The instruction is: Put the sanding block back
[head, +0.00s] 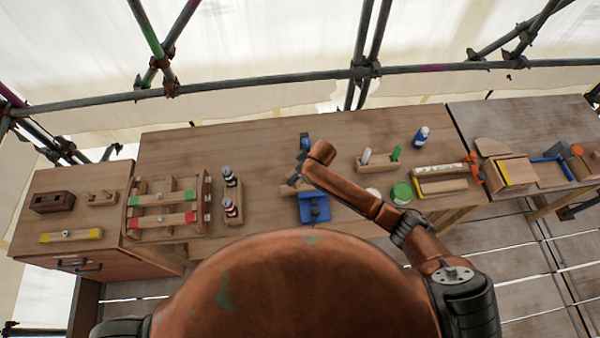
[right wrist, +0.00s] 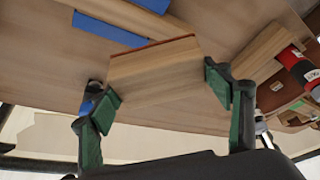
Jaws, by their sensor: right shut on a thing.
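The sanding block (right wrist: 155,75), a pale wooden block with a thin reddish layer along one edge, is between the green-padded fingers of my right gripper (right wrist: 162,95) in the right wrist view. The gripper is shut on it. In the head view my right gripper (head: 296,180) is over the middle of the bench, just behind a blue fixture (head: 313,208). The block is hard to make out there, largely hidden by the wrist. Blue parts (right wrist: 110,29) also show beside the block in the right wrist view. My left gripper is not in view.
A rack with green and red bars (head: 163,208) and a bottle holder (head: 232,197) stand to the left. A wooden caddy (head: 376,164), green tin (head: 402,193) and blue bottle (head: 421,136) are to the right. The bench's back left is clear.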

